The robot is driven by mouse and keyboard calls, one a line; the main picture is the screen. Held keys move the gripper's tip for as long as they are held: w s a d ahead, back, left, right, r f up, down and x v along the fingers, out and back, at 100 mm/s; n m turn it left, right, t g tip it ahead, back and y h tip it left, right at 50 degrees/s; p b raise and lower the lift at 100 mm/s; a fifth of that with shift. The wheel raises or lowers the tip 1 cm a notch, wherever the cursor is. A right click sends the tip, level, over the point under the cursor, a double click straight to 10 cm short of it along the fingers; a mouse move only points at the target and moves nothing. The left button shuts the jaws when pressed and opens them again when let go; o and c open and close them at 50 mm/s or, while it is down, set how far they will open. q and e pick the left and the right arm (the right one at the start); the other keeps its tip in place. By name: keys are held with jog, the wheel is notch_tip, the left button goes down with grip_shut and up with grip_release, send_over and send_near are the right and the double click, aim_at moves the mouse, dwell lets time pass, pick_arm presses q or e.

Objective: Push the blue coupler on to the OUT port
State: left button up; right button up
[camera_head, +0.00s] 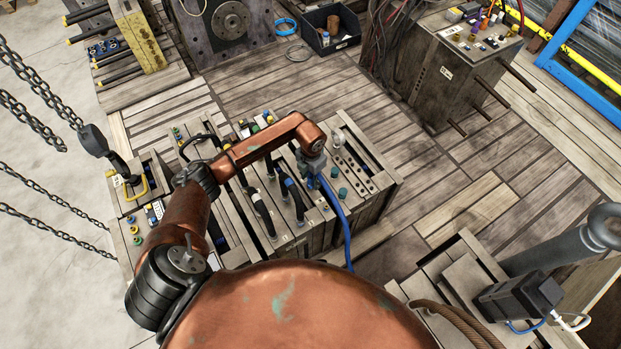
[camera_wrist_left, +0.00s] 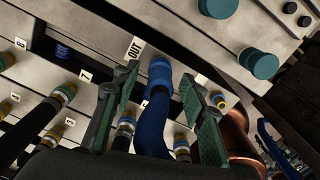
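The blue coupler (camera_wrist_left: 158,76) stands beside the white OUT label (camera_wrist_left: 134,48) on the pale mould face, with its blue hose (camera_wrist_left: 153,128) running back towards my wrist. The OUT port itself is hidden behind the coupler, and I cannot tell whether the coupler is fully seated. My left gripper (camera_wrist_left: 160,73) has its green-padded fingers on either side of the coupler, with narrow gaps showing, so it looks open around it. In the head view my left gripper (camera_head: 313,160) is over the mould's top, and the hose (camera_head: 347,232) hangs down its near side. My right gripper is out of view.
Teal caps (camera_wrist_left: 259,66) stand right of the coupler. Black hoses (camera_wrist_left: 38,125) with brass fittings and numbered labels are at the left. In the head view, hanging chains (camera_head: 40,85) are at the left, and wooden floor (camera_head: 400,140) is clear beyond the mould.

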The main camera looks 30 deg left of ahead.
pick_arm(q)
notch_tip(320, 180, up, 12)
jog(key=shift+r, duration=0.1)
dwell(0.5)
dwell(0.4)
